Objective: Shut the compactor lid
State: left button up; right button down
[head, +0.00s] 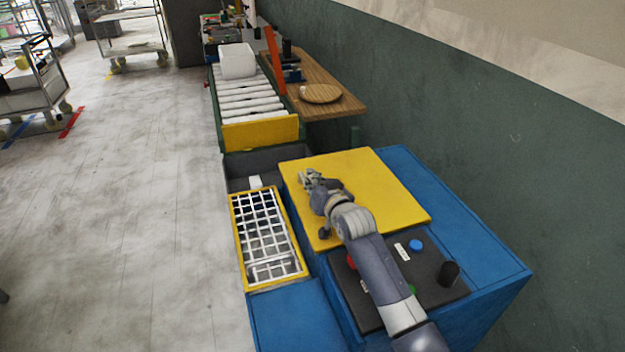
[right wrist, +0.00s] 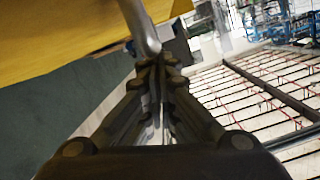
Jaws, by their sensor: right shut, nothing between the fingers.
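The compactor lid (head: 365,185) is a flat yellow panel on top of the blue compactor (head: 450,215). It looks close to level in the head view; I cannot tell whether a gap is left under its edge. My right gripper (head: 308,178) is over the lid's left part, its arm reaching across the lid from the front. In the right wrist view, my right gripper (right wrist: 157,65) has its fingers together with nothing between them. Their tips are at or very near a grey bar (right wrist: 138,22) beside the yellow lid (right wrist: 60,35); contact is unclear. My left gripper is out of view.
A dark control panel (head: 435,285) with buttons and a black knob sits in front of the lid. A yellow-framed white grid (head: 303,262) lies to the left. Behind are a roller conveyor (head: 250,103) with a white block and a wooden table (head: 345,100).

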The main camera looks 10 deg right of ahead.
jog(key=shift+s+f, duration=0.1)
jog(key=shift+f, duration=0.15)
